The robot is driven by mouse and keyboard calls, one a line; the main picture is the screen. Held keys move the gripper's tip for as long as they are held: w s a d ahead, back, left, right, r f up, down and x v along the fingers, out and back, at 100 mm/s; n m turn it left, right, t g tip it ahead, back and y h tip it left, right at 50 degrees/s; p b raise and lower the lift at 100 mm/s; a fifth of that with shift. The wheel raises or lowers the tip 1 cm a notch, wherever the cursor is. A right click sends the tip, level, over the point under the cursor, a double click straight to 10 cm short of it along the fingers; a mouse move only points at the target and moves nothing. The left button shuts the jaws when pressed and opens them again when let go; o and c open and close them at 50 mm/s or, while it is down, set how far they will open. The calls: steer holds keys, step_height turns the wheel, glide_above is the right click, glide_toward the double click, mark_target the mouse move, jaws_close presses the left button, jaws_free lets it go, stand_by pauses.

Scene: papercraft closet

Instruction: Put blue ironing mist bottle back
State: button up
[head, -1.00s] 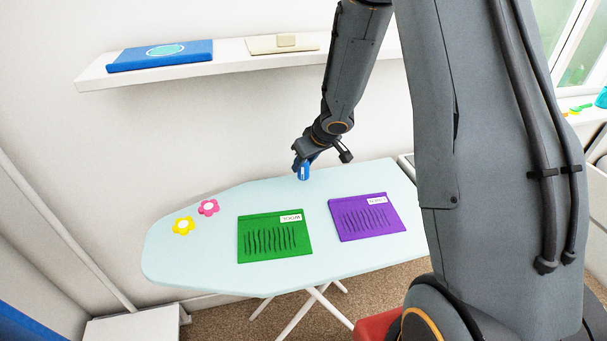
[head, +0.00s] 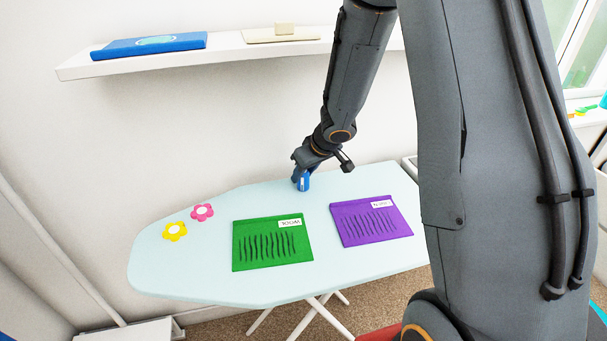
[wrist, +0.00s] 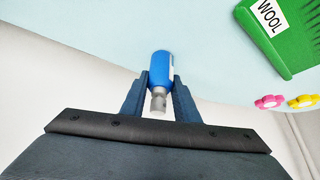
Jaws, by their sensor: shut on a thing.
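The blue ironing mist bottle (head: 304,182) is at the back part of the light blue ironing board (head: 200,268). In the wrist view the bottle (wrist: 162,66) has a blue body and a grey nozzle, and it sits between the two fingers. My gripper (wrist: 161,92) is shut on it; in the head view my gripper (head: 301,172) reaches down to it from above. I cannot tell whether the bottle's base touches the board. The gripper hides part of the bottle in the head view.
A green wool folder (head: 272,243) and a purple folder (head: 371,221) lie on the board. A yellow flower (head: 175,231) and a pink flower (head: 202,212) lie at its left. A white wall shelf (head: 225,53) holds a blue flat item (head: 150,46) and a beige item (head: 281,34).

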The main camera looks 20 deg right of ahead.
steer(key=shift+f, duration=0.2)
steer(key=o, duration=1.1)
steer(key=shift+o, duration=0.2)
steer(key=s+d+r+m+h+p, duration=0.1)
steer(key=s+d+r+p, duration=0.2)
steer(key=r, duration=0.4)
steer(key=s+d+r+m+h+p, duration=0.1)
steer(key=s+r+p, duration=0.2)
steer(key=s+r, duration=0.35)
steer(key=s+a+r+m+g, duration=0.1)
steer(key=s+a, duration=0.1)
steer(key=s, duration=0.6)
steer(key=s+a+m+g, duration=0.1)
steer(key=s+a+g, duration=0.1)
steer(key=s, duration=0.5)
steer(key=shift+s+r, duration=0.35)
steer(key=shift+r, duration=0.05)
